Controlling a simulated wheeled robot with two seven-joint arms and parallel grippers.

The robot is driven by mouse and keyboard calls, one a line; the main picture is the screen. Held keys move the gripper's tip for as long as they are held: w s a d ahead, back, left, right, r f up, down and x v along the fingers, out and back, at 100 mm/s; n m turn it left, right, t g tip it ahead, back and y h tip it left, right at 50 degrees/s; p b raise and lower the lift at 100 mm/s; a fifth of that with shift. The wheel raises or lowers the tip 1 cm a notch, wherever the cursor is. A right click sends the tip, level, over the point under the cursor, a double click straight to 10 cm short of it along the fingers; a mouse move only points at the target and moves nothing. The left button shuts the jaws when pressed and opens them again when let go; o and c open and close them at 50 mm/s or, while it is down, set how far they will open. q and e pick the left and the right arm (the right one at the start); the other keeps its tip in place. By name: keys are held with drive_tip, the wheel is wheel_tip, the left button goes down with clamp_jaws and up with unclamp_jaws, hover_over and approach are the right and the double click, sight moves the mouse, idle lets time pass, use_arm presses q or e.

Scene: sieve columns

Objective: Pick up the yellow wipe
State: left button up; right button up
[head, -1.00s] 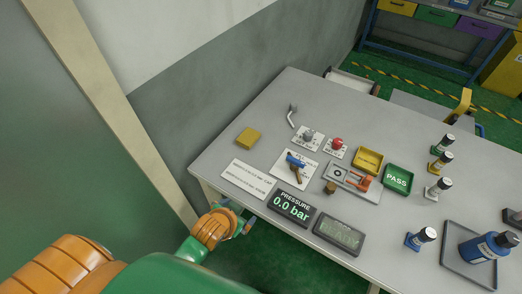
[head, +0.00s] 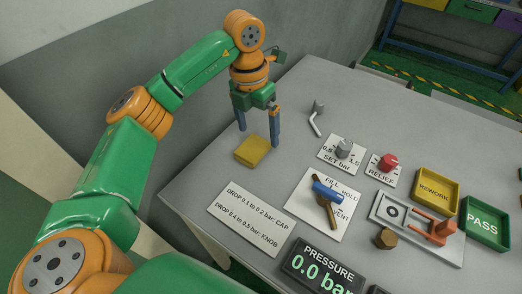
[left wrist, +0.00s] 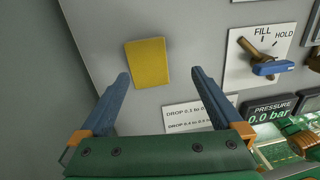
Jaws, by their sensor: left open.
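The yellow wipe (head: 252,151) is a flat yellow block lying on the grey table near its left edge in the head view. It also shows in the left wrist view (left wrist: 147,63), just ahead of the fingertips. My left gripper (head: 259,130) has its blue fingers pointing down, spread apart, with nothing between them. In the left wrist view the open fingers (left wrist: 160,75) frame the wipe from below, and neither finger appears to touch it. My right gripper is not in view.
A white label card (head: 251,217) lies in front of the wipe. To the right are the fill valve (head: 327,192), a pressure display (head: 318,268), a set knob (head: 344,148), a red relief knob (head: 388,162), and yellow (head: 437,189) and green trays (head: 485,222). A wall stands behind.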

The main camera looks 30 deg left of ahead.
sight(250, 151)
use_arm(q)
drive_tip(key=shift+s+a+f+n+y, duration=0.15)
drive_tip(key=shift+s+a+y, duration=0.15)
drive_tip(key=shift+a, duration=0.25)
drive_tip(key=shift+s+a+n+y, duration=0.15)
drive_tip(key=shift+s+a+y, duration=0.15)
drive_tip(key=shift+a, duration=0.25)
drive_tip(key=f, duration=0.5)
drive_tip(key=shift+s+d+f+p, duration=0.1)
drive_tip(key=shift+d+f+p, duration=0.2)
drive_tip(key=c, duration=1.2)
drive_tip(key=shift+r, duration=0.15)
drive_tip(key=shift+r, duration=0.4)
drive_tip(key=r, duration=0.2)
drive_tip(key=d+r, duration=0.1)
drive_tip(key=shift+s+d+r+b, duration=0.2)
drive_tip(key=shift+r+b, duration=0.1)
drive_tip(key=shift+r, duration=0.05)
drive_tip(key=s+d+r, duration=0.1)
drive_tip(key=d+r, duration=0.1)
drive_tip(key=d, duration=0.2)
drive_tip(key=s+d+r, duration=0.2)
drive_tip(key=d+r, duration=0.1)
drive_tip(key=s+d+r, duration=0.2)
drive_tip(key=d+r, duration=0.1)
drive_tip(key=d, duration=0.1)
drive_tip(key=shift+d+r+p, duration=0.15)
drive_tip(key=shift+d+p, duration=0.2)
drive_tip(key=shift+p, duration=0.05)
